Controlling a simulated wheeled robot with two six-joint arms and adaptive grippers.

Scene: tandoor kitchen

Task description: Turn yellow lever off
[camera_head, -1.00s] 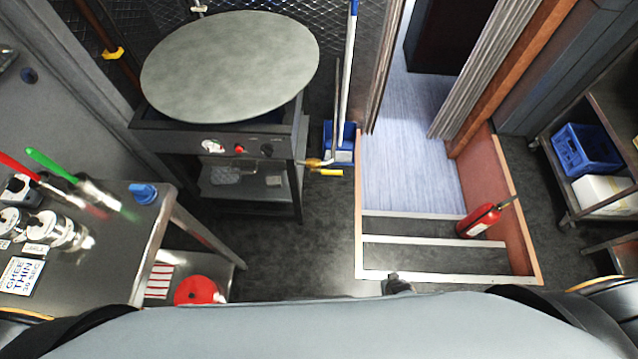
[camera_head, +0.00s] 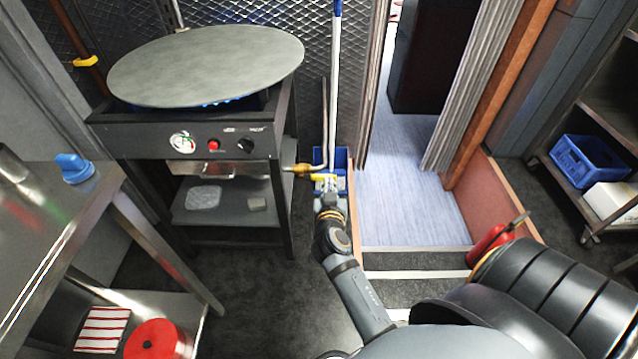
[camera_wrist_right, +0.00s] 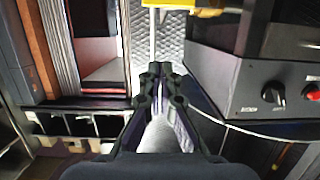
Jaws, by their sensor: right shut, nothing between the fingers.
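A yellow lever (camera_head: 323,177) sits on a brass valve (camera_head: 296,168) at the right side of the griddle stove in the head view. My right gripper (camera_head: 328,187) is shut and empty, with its fingertips close to the lever. I cannot tell from the head view whether they touch it. In the right wrist view, the shut fingers (camera_wrist_right: 160,70) point toward a yellow part (camera_wrist_right: 190,5) at the top edge, likely the lever, with a visible gap between them. My left gripper is not in view.
The griddle stove (camera_head: 200,140) has a blue flame under its round plate (camera_head: 205,65). A blue bin (camera_head: 341,160) and a long-handled pole (camera_head: 334,90) stand behind the lever. Another yellow lever (camera_head: 85,61) is on a pipe at upper left. A fire extinguisher (camera_head: 488,243) stands right.

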